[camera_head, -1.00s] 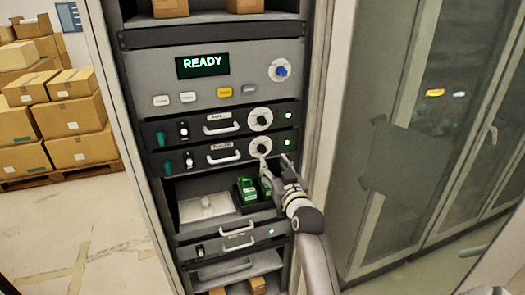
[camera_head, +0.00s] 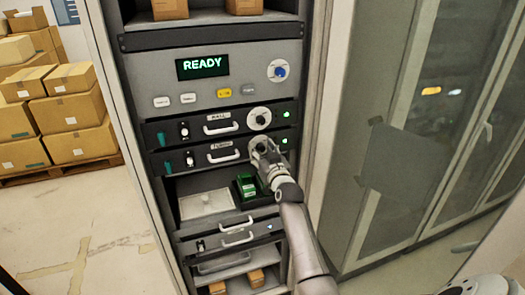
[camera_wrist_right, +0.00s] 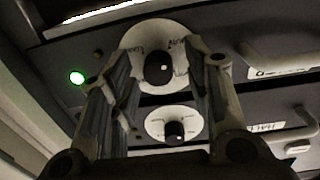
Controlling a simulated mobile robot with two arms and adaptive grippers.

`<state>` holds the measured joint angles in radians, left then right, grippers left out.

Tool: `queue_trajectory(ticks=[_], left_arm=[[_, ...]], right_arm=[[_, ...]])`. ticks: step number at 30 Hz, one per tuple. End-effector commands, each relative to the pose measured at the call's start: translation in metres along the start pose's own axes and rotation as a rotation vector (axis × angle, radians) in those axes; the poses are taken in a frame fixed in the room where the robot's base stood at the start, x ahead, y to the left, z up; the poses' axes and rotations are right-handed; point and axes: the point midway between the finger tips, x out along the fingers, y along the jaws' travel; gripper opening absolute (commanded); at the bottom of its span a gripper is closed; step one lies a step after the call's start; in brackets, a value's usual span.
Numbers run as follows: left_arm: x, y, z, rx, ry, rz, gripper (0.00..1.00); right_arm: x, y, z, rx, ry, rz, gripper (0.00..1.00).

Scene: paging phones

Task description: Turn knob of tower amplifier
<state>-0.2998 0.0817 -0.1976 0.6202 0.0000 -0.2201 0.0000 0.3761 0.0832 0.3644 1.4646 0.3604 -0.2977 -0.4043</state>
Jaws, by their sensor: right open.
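The tower amplifier (camera_head: 205,159) is the lower of two dark panels in the rack, with a white label and handle. In the head view its knob is mostly hidden behind my right gripper (camera_head: 264,145). In the wrist view the black tower knob (camera_wrist_right: 158,68) on its white dial lies between the two spread fingers of my right gripper (camera_wrist_right: 157,62). The fingers stand on either side of the knob with gaps visible; I cannot tell how close they are in depth. My left gripper is not in view.
The hall amplifier (camera_head: 200,128) sits directly above, its knob (camera_head: 260,118) close by. A panel reading READY (camera_head: 202,66) is higher up. A green object (camera_head: 247,187) stands on the shelf below. A glass-doored cabinet (camera_head: 420,130) is at right; boxes (camera_head: 75,115) are at left.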

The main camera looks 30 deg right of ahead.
Motion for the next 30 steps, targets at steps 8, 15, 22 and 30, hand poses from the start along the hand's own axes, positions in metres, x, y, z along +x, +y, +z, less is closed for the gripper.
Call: queue_trajectory(ticks=[8,15,22,30], left_arm=[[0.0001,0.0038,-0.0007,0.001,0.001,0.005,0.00],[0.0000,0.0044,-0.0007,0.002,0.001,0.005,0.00],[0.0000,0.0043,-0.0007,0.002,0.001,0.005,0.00],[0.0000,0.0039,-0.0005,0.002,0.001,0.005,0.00]], right_arm=[[-0.0003,0.0002,0.0003,0.000,-0.001,0.000,0.17],[-0.0003,0.0002,-0.0002,0.000,0.000,0.000,0.00],[-0.0002,0.0003,-0.0009,0.023,0.001,0.001,0.00],[-0.0001,0.0005,-0.0018,0.161,-0.002,0.001,0.00]])
